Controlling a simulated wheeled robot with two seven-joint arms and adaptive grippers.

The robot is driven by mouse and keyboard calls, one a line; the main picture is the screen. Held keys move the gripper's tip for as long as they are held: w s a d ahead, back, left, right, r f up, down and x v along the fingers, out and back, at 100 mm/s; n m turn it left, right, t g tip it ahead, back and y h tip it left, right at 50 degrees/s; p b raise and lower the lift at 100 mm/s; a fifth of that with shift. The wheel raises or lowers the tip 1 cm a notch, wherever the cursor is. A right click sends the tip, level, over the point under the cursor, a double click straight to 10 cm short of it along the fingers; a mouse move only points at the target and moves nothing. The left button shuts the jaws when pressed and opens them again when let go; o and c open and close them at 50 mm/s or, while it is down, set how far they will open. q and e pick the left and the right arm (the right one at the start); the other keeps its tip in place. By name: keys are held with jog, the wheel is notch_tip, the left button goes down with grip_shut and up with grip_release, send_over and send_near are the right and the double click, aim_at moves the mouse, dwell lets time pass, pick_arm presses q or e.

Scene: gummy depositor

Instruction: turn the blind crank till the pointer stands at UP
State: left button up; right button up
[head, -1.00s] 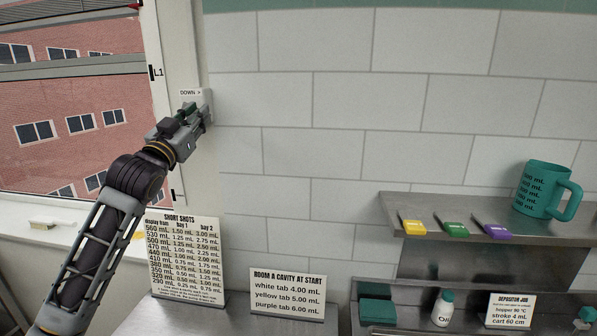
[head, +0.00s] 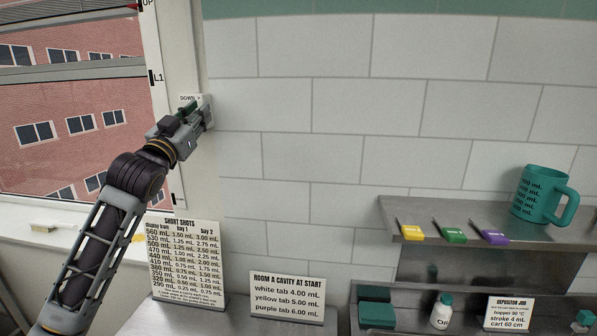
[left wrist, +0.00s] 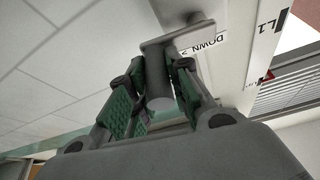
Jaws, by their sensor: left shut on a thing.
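The crank's grey mount (head: 208,110) is on the white window frame, next to a small DOWN sign (head: 188,98). My left gripper (head: 198,114) is at the crank. In the left wrist view its green-padded fingers are shut around the crank's round grey grip (left wrist: 160,92), under the crank's flat arm (left wrist: 178,36). The scale on the frame shows the L1 mark (head: 155,77) and, higher, the UP mark (head: 147,4). A small red pointer (head: 132,5) shows at the top edge, beside UP; its exact alignment is unclear. My right gripper is out of view.
Blind slats (left wrist: 287,92) show in the left wrist view. A steel shelf (head: 490,232) at right holds yellow, green and purple tabs and a teal mug (head: 543,195). Printed signs (head: 187,262) stand on the counter below my arm. The tiled wall right of the crank is clear.

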pick_arm(q)
jog(key=shift+r+p, duration=0.15)
jog(key=shift+p, duration=0.15)
dwell(0.9)
jog(key=o, duration=1.1)
jog(key=shift+s+a, duration=0.15)
jog(key=shift+o, duration=1.1)
jog(key=v, duration=1.1)
jog(key=shift+s+f, duration=0.25)
jog(key=shift+s, duration=0.05)
